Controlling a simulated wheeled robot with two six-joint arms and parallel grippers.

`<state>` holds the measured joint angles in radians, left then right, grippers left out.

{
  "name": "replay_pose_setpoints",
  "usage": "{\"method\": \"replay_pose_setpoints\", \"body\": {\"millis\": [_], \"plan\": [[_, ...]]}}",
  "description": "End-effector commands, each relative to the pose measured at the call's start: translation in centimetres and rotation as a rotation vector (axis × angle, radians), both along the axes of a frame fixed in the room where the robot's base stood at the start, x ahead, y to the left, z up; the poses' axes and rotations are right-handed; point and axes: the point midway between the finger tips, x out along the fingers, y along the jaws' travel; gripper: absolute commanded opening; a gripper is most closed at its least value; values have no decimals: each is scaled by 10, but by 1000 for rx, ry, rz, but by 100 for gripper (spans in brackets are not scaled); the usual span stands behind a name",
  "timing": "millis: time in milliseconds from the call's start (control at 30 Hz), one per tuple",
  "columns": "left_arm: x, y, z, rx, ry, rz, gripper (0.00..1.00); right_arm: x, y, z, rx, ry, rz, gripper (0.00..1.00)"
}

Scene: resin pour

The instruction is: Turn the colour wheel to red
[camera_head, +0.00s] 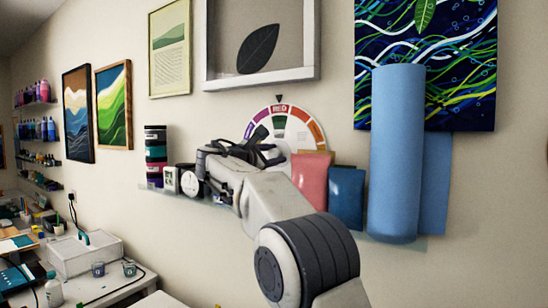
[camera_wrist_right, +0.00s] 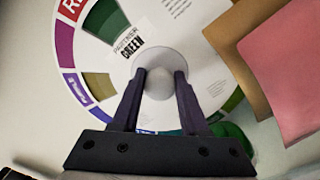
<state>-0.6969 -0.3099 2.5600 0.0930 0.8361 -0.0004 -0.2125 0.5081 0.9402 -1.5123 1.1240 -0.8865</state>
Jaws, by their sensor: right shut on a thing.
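The colour wheel (camera_head: 299,137) is a white disc with coloured segments on the wall. In the head view its RED label (camera_head: 280,108) is at the top, under a small black pointer (camera_head: 280,98) on the wall. My right gripper (camera_head: 268,153) is in front of the wheel's lower part and hides it there. In the right wrist view the wheel (camera_wrist_right: 190,35) shows a window reading PARTNER GREEN (camera_wrist_right: 130,45). There my right gripper (camera_wrist_right: 160,82) is shut on the round grey centre knob (camera_wrist_right: 158,88). My left gripper is not in view.
Pink (camera_head: 313,180) and dark blue (camera_head: 346,196) packets stand just right of the wheel. A blue roll (camera_head: 397,150) is farther right. Framed pictures hang above.

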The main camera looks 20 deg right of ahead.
Motion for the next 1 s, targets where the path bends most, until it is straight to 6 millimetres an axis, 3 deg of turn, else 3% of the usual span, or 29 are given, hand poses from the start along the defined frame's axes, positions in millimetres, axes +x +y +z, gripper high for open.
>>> {"method": "replay_pose_setpoints", "body": {"millis": [367,400,467,800,1000], "plan": [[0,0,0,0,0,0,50,0,0,-1,4,-1,-1,0],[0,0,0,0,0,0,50,0,0,-1,4,-1,-1,51],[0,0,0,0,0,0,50,0,0,-1,4,-1,-1,74],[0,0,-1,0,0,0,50,-1,1,-1,3,-1,0,74],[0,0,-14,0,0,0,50,-16,22,-4,3,-3,4,74]]}}
